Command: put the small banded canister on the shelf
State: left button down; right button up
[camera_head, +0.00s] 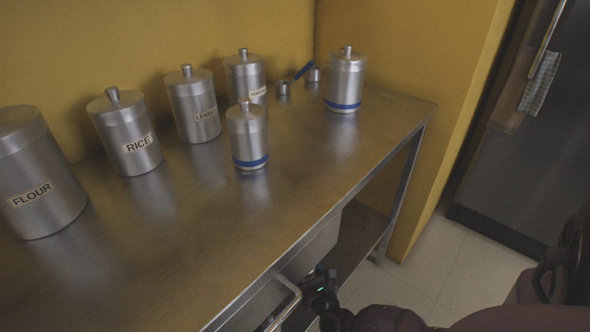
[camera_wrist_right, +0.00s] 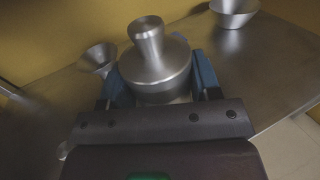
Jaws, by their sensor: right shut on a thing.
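My right gripper (camera_wrist_right: 158,88) is shut on a steel canister (camera_wrist_right: 155,68) with a knobbed lid, its blue fingers on both sides. Only the lid and top show; the body and any band are hidden. In the head view the dark hand of this gripper (camera_head: 320,285) is low in front of the counter, and the canister is out of sight there. Two blue-banded canisters stand upright on the counter: one in the middle (camera_head: 248,137), the other at the far right (camera_head: 345,85). A lower shelf (camera_head: 360,235) shows partly under the counter. My left gripper is out of view.
Canisters labelled FLOUR (camera_head: 40,170), RICE (camera_head: 125,130) and LENTILS (camera_head: 194,103) line the steel counter (camera_head: 190,240), with another behind. Small metal cups (camera_head: 283,88) stand farther back. In the wrist view, flared metal vessels (camera_wrist_right: 98,58) stand left and right beyond the canister.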

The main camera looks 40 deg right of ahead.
jog(key=shift+w+d+f, duration=0.1)
jog(key=shift+w, duration=0.15)
notch_tip(320, 180, down, 5)
jog(key=b, duration=0.2)
jog(key=shift+s+f+b, duration=0.15)
jog(key=shift+f+b, duration=0.05)
jog(key=shift+b, duration=0.1)
jog(key=shift+f, duration=0.45)
notch_tip(320, 180, down, 3)
jog(key=shift+f+b, duration=0.1)
jog(key=shift+b, duration=0.85)
jog(key=shift+f, duration=0.2)
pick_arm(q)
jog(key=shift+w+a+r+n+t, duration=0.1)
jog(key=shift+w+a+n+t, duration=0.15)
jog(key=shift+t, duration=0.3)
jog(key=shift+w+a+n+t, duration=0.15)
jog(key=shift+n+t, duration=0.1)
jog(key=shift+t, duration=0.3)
pick_arm(e)
jog(key=shift+w+r, duration=0.1)
jog(key=shift+w, duration=0.1)
jog(key=o, duration=0.9)
